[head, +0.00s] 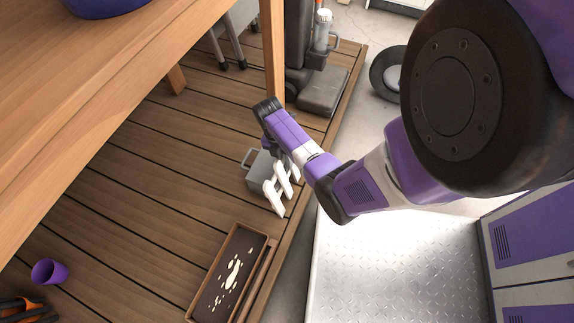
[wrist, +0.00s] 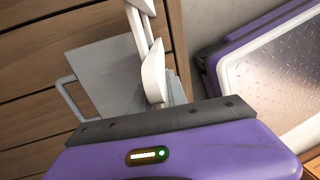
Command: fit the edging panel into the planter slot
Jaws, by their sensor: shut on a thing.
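The edging panel (head: 281,188) is a small white picket piece. My gripper (head: 286,165) is shut on it, and the panel hangs tilted beneath the jaws. In the wrist view the panel (wrist: 152,72) rises past the gripper body, which hides the grip itself. The planter (head: 264,262) is a long wooden box with dark soil and pale patches, nearer in the head view. A narrow slot seems to run along its right side. The panel is beyond the planter and apart from it.
A grey box with a handle (head: 258,176) stands beside the panel on the wooden deck; it also shows in the wrist view (wrist: 98,75). A wooden bench (head: 100,90) overhangs the left. A purple cup (head: 48,272) stands left of the planter, with clear planks between.

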